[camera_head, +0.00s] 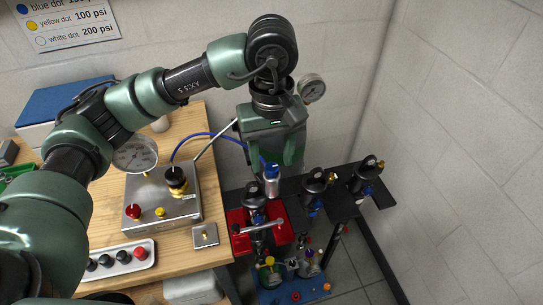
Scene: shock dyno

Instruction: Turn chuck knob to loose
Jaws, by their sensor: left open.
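My left gripper (278,164) comes down from above, its dark green body in front of the back wall. It is open, with its fingers around or just beside a blue-topped silver fitting (271,184), which looks like the chuck. Its upper part is partly hidden, so I cannot make out the knob's setting or whether a finger touches it. The fitting stands above a black shock (254,196) at the red vise (238,220). A blue hose (200,135) runs from the metal control box (183,207) toward my gripper. My right gripper is out of view.
The box carries a black knob (176,177) and a gauge (135,154). A tray of coloured knobs (143,272) lies on the wooden bench (210,262). More shocks (315,182) stand on the black rack (340,209). Another gauge (312,88) is beside my wrist. The right wall is close.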

